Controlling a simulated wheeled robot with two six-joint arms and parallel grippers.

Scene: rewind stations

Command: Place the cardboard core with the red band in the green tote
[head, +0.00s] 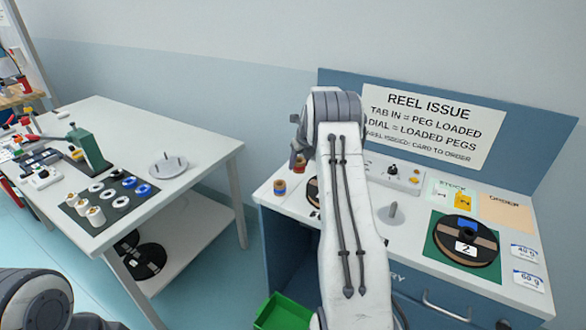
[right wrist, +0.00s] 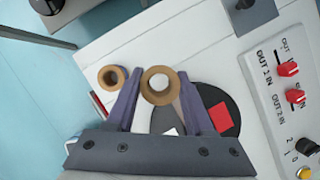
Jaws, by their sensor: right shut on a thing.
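My right gripper (right wrist: 160,78) has its two fingers closed around a cardboard core (right wrist: 160,86), seen end-on with its open hole in the right wrist view. In the head view a small part of this core (head: 299,162) shows beside my right wrist, with a reddish tint; the arm hides most of it. A second cardboard core (head: 279,187) stands on the counter's left end, with a dark bluish band; it also shows left of the fingers in the right wrist view (right wrist: 113,77). The green tote (head: 279,313) is on the floor, partly cut off. My left gripper is out of view.
The white counter (head: 410,235) holds a black reel (head: 465,241) on a green square, a grey peg (head: 394,212) and a switch box (head: 403,177). A sign panel stands behind. A white table (head: 200,140) with spools is at left, across a floor gap.

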